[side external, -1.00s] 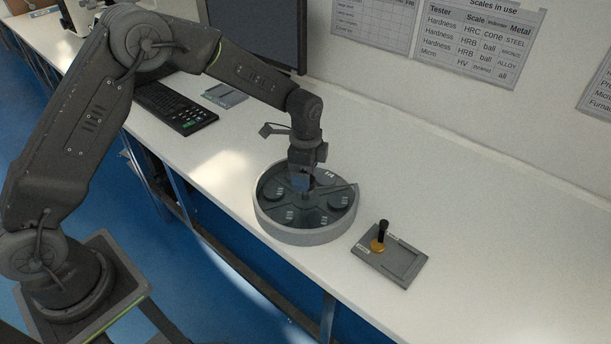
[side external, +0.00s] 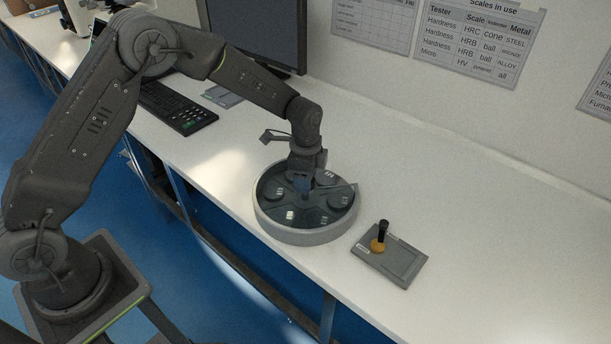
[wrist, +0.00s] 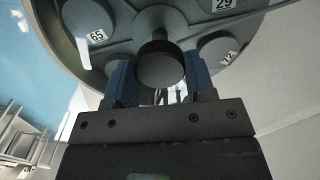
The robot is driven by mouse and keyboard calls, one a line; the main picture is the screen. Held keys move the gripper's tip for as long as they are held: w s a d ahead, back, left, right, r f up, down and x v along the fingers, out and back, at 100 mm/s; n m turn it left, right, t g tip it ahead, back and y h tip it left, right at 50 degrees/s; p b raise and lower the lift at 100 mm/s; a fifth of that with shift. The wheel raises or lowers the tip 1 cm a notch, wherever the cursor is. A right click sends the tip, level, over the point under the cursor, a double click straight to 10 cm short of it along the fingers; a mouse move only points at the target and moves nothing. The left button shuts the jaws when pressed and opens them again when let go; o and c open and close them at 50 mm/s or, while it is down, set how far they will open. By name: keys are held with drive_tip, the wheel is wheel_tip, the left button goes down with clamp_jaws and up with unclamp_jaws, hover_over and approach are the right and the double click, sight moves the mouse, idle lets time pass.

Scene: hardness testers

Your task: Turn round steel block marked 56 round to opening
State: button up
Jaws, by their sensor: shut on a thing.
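A round grey carousel (side external: 303,237) with a raised rim stands on the bench and holds several round steel blocks. My gripper (side external: 304,186) points down at its centre. In the wrist view, my blue fingers (wrist: 160,78) stand on either side of the dark central knob (wrist: 160,66) and are shut on it. Blocks marked 65 (wrist: 90,28), 29 (wrist: 222,12) and one that looks like 12 or 72 (wrist: 225,50) show there. I cannot make out a block marked 56. The labels are too small to read in the side view, and I cannot clearly tell the opening.
A grey plate (side external: 402,262) with a black-handled, brass-based tool (side external: 381,238) lies to the right of the carousel. A keyboard (side external: 178,106) and a monitor (side external: 262,34) stand further back at the left. The bench at the right is bare.

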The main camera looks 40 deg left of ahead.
drive_tip(key=c, duration=0.3)
drive_tip(key=shift+c, duration=0.2)
drive_tip(key=shift+n, duration=3.1)
drive_tip(key=shift+r+n, duration=0.1)
drive_tip(key=shift+n, duration=2.8)
drive_tip(key=o, duration=1.3)
drive_tip(key=shift+c, duration=0.2)
